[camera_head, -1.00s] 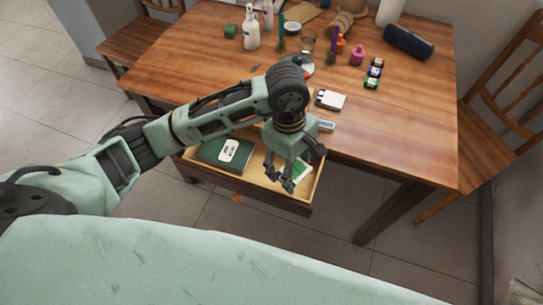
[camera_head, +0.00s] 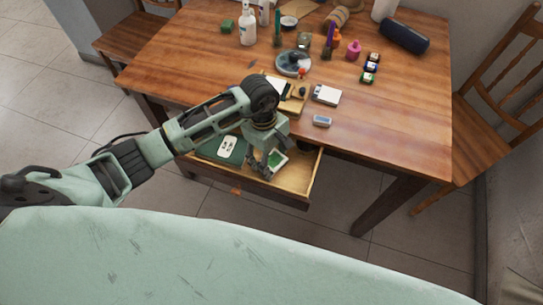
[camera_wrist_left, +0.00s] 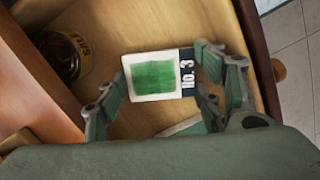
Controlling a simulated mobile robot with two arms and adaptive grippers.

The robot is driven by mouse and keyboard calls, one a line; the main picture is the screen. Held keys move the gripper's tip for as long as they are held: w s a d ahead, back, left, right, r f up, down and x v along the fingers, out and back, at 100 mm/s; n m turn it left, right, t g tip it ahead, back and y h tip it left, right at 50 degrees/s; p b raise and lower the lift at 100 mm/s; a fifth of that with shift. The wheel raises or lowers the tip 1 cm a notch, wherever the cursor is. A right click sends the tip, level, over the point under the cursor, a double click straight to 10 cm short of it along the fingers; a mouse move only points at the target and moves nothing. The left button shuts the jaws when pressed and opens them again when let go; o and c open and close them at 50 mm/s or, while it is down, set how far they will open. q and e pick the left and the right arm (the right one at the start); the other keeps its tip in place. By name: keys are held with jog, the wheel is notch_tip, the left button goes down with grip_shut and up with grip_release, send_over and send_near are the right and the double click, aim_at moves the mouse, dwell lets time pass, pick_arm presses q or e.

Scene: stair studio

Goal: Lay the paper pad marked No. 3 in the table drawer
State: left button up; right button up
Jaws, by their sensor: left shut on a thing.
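The paper pad marked No. 3 (camera_wrist_left: 155,76) is white with a green square and a dark label strip. My left gripper (camera_wrist_left: 165,85) is shut on it, with fingers on either side. In the head view the pad (camera_head: 278,159) shows at the fingertips of my left gripper (camera_head: 268,166), over the open table drawer (camera_head: 297,180). I cannot tell whether the pad touches the drawer floor. A dark green book (camera_head: 207,148) with a white card (camera_head: 228,147) lies in the drawer's left part. My right gripper is not in view.
A jar (camera_wrist_left: 64,56) stands inside the drawer, towards the table. The drawer's right part looks bare. On the table (camera_head: 400,130) are a small eraser-like block (camera_head: 321,121), a white notepad (camera_head: 326,95), a round dish (camera_head: 293,63) and a dark blue cylinder (camera_head: 404,36).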

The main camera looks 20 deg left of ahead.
pick_arm(q)
jog(key=shift+f, duration=0.2)
jog(key=o, duration=1.2)
jog(key=shift+c, duration=0.2)
jog(key=shift+r, duration=0.1)
jog(key=shift+r, duration=0.35)
notch_tip(320, 180, up, 11)
jog(key=a+b, duration=0.1)
jog(key=shift+w+a+r+b, duration=0.2)
jog(key=shift+w+a+b, duration=0.1)
jog(key=shift+w, duration=0.1)
